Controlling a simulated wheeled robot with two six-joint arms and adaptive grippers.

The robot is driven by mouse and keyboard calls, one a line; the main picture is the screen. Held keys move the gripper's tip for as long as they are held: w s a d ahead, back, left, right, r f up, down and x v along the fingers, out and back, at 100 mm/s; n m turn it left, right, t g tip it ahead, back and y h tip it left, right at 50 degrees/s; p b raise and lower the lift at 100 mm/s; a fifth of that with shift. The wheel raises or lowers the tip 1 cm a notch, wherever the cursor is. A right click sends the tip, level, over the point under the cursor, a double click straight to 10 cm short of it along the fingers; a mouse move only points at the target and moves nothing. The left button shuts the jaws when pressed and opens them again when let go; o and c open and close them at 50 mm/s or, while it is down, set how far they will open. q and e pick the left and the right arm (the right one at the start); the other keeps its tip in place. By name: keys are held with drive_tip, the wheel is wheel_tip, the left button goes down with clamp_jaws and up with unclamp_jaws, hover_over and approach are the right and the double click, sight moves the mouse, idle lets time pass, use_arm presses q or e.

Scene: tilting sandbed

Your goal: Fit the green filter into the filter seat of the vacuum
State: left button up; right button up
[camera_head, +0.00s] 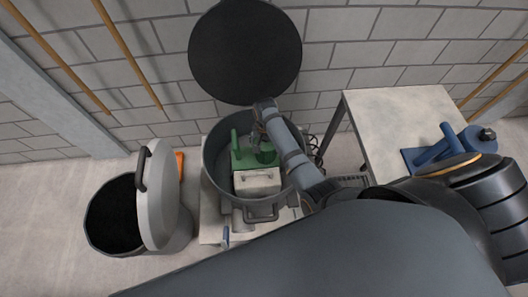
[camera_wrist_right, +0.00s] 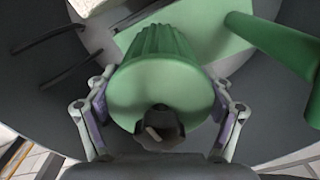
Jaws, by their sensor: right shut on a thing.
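The vacuum (camera_head: 212,180) is a dark grey drum with its round black lid (camera_head: 245,52) swung up behind it. My right gripper (camera_head: 264,140) reaches down into the drum from the right. It is shut on the green filter (camera_head: 266,155). In the wrist view the filter (camera_wrist_right: 160,85) is a ribbed green cup with a dark knob on its near end, between the two fingers of my right gripper (camera_wrist_right: 160,100). A green part (camera_head: 240,158) with an upright post stands inside the drum beside the filter. The filter seat is hidden, so I cannot tell whether the filter touches it.
A pale box (camera_head: 257,181) with a handle sits in the drum's front. A dark bin (camera_head: 112,215) with a tilted grey lid (camera_head: 158,195) stands at left. A pale table (camera_head: 395,115) at right carries a blue tool (camera_head: 437,151). A brick wall is behind.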

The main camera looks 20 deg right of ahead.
drive_tip(key=shift+f+b, duration=0.4)
drive_tip(key=shift+f, duration=1.4)
drive_tip(key=shift+f, duration=0.1)
drive_tip(key=o, duration=1.5)
wheel_tip(320, 180, up, 12)
drive_tip(key=shift+r+p, duration=0.1)
drive_tip(key=shift+p, duration=0.95)
drive_tip(key=shift+s, duration=0.1)
